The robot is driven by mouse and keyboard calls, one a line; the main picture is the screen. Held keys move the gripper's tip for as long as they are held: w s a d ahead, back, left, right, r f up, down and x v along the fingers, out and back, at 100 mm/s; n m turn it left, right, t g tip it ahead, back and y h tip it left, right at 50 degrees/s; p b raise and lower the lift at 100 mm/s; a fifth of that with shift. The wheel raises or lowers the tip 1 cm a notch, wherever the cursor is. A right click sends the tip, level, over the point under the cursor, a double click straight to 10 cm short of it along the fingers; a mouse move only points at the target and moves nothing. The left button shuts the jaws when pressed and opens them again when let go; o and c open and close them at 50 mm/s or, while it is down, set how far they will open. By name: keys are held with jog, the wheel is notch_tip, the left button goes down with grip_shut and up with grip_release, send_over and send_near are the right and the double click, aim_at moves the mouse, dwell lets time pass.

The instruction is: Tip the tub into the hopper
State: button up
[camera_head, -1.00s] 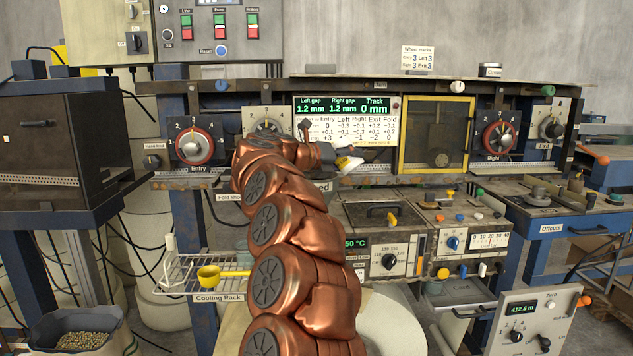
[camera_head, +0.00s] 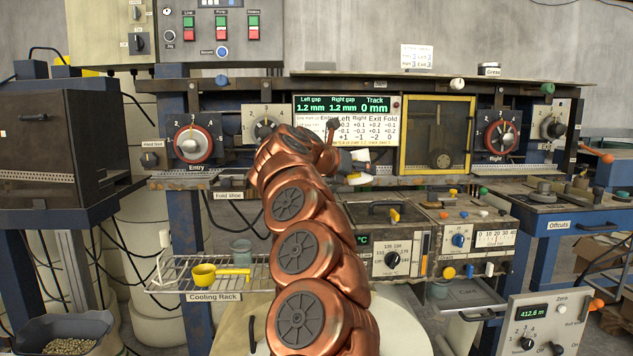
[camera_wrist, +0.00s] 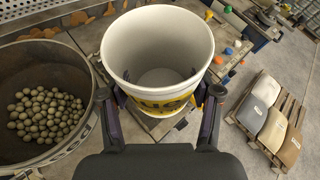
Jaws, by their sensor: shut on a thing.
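A white tub (camera_wrist: 160,48) with a yellow printed label is between the two dark fingers of my gripper (camera_wrist: 160,97) in the wrist view. My gripper is shut on its sides. The tub's round mouth faces the wrist camera, and I see no contents inside. A large dark round container (camera_wrist: 98,128) holding greenish-brown pellets (camera_wrist: 42,115) is left of the tub and apart from it; I cannot tell whether it is the hopper. In the head view, my gripper (camera_head: 352,165) is in front of the machine's panel, largely hidden by my copper arm, with a small white and yellow patch beside it.
A bin (camera_head: 30,328) with pellets stands at the lower left. A wire cooling rack (camera_head: 175,275) holds a yellow scoop (camera_head: 204,275). Dials and a yellow-framed window (camera_head: 437,135) line the machine. The wrist view shows a pallet with sacks (camera_wrist: 272,128) at right.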

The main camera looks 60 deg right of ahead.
aim_at(358, 181)
jog(key=shift+s+f+m+t+b, duration=0.15)
jog(key=shift+f+m+b, duration=0.05)
jog(key=shift+f+b, duration=0.55)
jog(key=shift+s+f+m+t+b, duration=0.1)
jog(key=shift+f+m+t+b, duration=0.1)
jog(key=shift+f+b, duration=0.5)
jog(key=shift+s+m+t+b, duration=0.35)
jog(key=shift+s+m+b, duration=0.15)
jog(key=shift+m+b, duration=0.25)
